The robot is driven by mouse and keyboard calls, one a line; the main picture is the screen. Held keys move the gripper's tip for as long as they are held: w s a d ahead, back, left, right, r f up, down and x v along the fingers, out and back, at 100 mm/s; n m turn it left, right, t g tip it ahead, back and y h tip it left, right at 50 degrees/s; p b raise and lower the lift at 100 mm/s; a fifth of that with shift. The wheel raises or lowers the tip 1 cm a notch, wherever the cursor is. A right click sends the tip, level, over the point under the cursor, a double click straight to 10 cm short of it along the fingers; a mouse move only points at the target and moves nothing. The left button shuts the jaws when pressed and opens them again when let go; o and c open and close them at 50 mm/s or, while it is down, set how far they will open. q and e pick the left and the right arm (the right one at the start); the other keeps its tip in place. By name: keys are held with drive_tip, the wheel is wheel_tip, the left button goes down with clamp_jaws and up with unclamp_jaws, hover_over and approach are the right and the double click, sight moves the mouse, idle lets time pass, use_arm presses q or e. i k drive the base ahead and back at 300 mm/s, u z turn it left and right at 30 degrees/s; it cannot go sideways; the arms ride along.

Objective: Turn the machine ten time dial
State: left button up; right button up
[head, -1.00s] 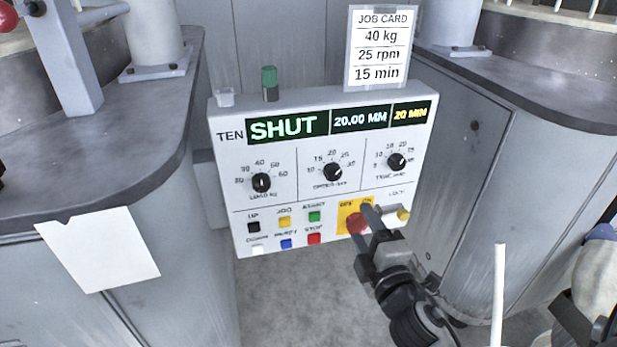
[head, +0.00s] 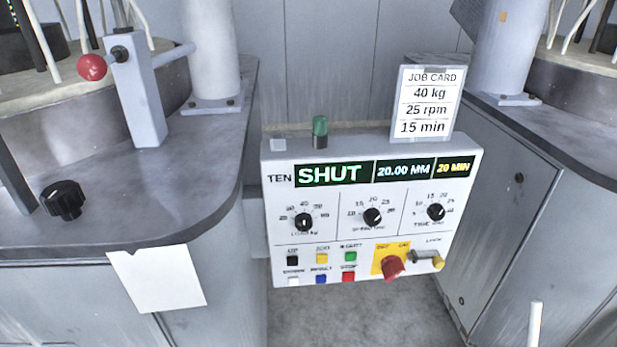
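The machine ten control panel (head: 368,182) hangs in the middle of the view. Its time dial (head: 436,211) is a black round knob at the right of the row of three. The load dial (head: 304,221) and the speed dial (head: 372,217) are to its left. The panel displays (head: 375,171) read SHUT, 20.00 MM and 20 MIN. The job card (head: 428,104) above reads 40 kg, 25 rpm, 15 min. The time dial's exact pointer setting is too small to read. Neither of my grippers is in view.
Below the dials are several coloured buttons, a red stop knob (head: 392,266) on a yellow plate and a lock with a yellow end (head: 438,262). A green lamp (head: 320,126) stands on top. Grey machine bodies flank the panel. The space before the dials is clear.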

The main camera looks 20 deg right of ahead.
sight(436, 211)
drive_tip(key=z, duration=1.05)
drive_tip(key=i, duration=0.8)
drive_tip(key=z, duration=0.05)
